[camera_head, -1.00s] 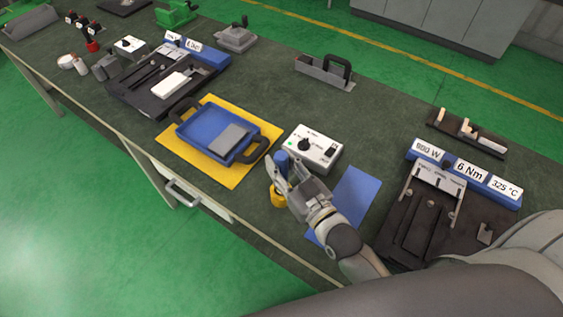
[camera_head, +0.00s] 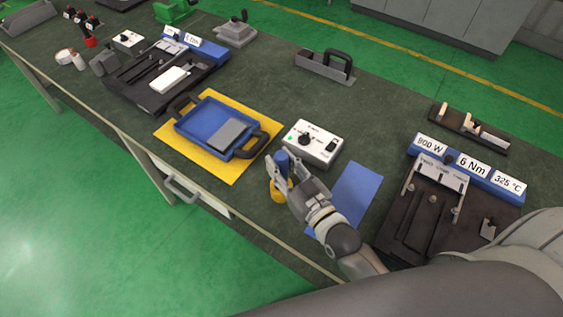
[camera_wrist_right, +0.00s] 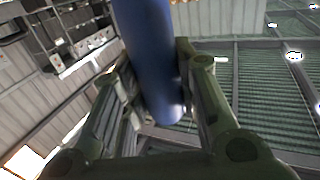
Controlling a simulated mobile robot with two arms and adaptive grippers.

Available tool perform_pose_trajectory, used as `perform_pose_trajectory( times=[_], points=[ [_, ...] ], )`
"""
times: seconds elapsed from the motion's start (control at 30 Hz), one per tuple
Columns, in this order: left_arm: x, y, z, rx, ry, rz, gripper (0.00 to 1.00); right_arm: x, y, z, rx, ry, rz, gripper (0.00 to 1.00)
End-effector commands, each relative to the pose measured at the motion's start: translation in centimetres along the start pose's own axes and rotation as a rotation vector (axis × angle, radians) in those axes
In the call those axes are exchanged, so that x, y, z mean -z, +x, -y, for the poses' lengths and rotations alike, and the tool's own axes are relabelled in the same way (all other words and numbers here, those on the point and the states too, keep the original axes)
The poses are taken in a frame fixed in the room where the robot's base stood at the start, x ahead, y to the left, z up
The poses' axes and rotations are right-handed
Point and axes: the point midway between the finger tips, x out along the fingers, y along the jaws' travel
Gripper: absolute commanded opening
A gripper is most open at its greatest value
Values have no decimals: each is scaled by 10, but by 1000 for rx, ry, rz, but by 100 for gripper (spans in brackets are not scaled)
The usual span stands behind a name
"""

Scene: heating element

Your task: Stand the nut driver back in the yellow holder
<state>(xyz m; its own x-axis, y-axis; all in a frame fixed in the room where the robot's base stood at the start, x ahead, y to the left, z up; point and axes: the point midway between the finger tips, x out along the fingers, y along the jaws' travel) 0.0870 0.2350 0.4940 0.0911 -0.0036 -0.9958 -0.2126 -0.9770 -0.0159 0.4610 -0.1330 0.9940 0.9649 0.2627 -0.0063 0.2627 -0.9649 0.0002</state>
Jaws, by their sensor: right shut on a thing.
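The nut driver (camera_head: 283,160) shows its blue handle between the fingers of my right gripper (camera_head: 281,179). In the right wrist view the blue handle of the nut driver (camera_wrist_right: 150,55) runs between the two fingers of my right gripper (camera_wrist_right: 155,95), which is shut on it. The yellow holder (camera_head: 279,192) stands on the bench directly below the handle, partly hidden by the fingers. The handle looks upright over the holder. The driver's lower end is hidden, so I cannot tell how deep it sits. My left gripper is not in view.
A white control box (camera_head: 312,144) stands just behind my right gripper. A blue mat (camera_head: 357,190) lies to the right, and a blue tray (camera_head: 190,126) on a yellow mat (camera_head: 228,174) lies to the left. A dark fixture (camera_head: 410,226) stands at the right.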

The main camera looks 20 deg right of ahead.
Motion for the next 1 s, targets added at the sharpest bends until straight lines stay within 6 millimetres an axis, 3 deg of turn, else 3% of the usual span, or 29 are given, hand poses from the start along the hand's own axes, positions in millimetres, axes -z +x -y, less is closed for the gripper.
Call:
perform_pose_trajectory(
  times=[0.77, 0.8, 1.0],
  points=[
    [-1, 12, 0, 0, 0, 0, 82, -18, 1, 0, 0, 0, -5, 0],
    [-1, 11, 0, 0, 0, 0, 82, -17, 1, 0, 0, 0, -5, 32],
    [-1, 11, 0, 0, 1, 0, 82, -17, 0, 0, 0, 0, -3, 54]
  ],
)
